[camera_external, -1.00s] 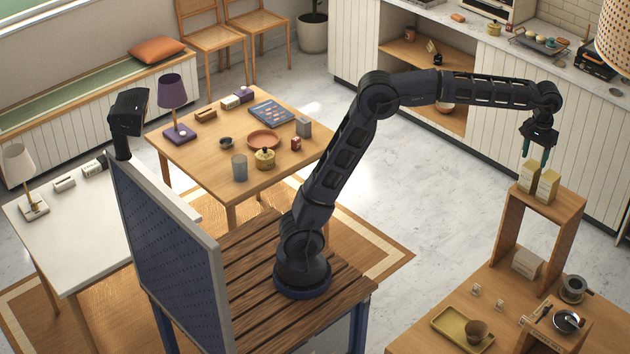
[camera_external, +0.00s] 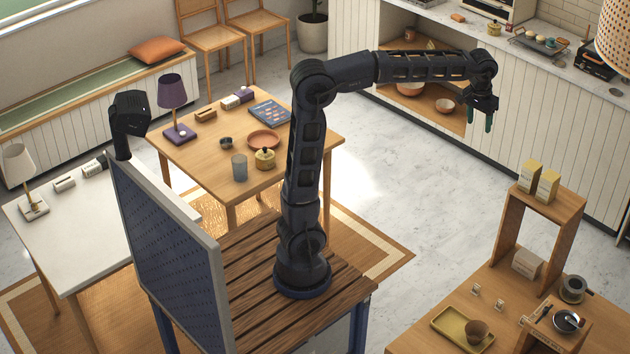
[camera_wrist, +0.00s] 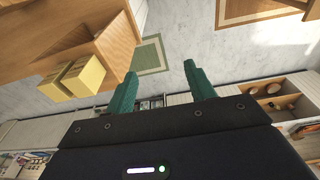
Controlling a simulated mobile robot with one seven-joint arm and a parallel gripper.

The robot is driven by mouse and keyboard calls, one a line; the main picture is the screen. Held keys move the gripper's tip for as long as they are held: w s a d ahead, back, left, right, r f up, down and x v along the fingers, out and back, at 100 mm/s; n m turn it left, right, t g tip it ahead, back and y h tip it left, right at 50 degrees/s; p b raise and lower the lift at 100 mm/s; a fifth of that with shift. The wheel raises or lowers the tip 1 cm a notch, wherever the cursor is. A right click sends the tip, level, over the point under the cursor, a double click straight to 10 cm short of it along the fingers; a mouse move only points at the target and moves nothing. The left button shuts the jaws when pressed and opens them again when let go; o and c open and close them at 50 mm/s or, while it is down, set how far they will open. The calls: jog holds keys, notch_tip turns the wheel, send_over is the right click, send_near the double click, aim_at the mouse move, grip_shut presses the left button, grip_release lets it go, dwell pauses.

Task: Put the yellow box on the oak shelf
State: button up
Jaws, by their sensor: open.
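Two pale yellow boxes, one on the left (camera_external: 529,177) and one on the right (camera_external: 548,187), stand upright side by side on top of the oak shelf (camera_external: 570,208). They show in the wrist view as a nearer box (camera_wrist: 84,75) and another box (camera_wrist: 54,89) close together on the wooden top (camera_wrist: 118,38). My gripper (camera_external: 478,121) is in the air over the floor, well to the left of the shelf and apart from both boxes. Its green fingers are spread with nothing between them in the wrist view (camera_wrist: 161,70).
The oak shelf stands on a wooden table (camera_external: 430,330) with a yellow tray (camera_external: 447,322), a brown cup (camera_external: 477,331) and small items. A dining table (camera_external: 190,155) stands behind my arm. A white counter (camera_external: 565,120) runs along the back. Open floor (camera_external: 400,185) lies between.

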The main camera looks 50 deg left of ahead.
jog(key=s+a+f+t, duration=0.1)
jog(key=s+a+f, duration=0.4)
jog(key=s+a, duration=0.55)
jog(key=s+a+f+t, duration=0.1)
jog(key=s+a+f, duration=0.55)
jog(key=a, duration=0.65)
jog(key=s+a+f+t, duration=0.1)
jog(key=s+a+f, duration=0.4)
jog(key=s+f, duration=0.2)
jog(key=shift+s, duration=0.45)
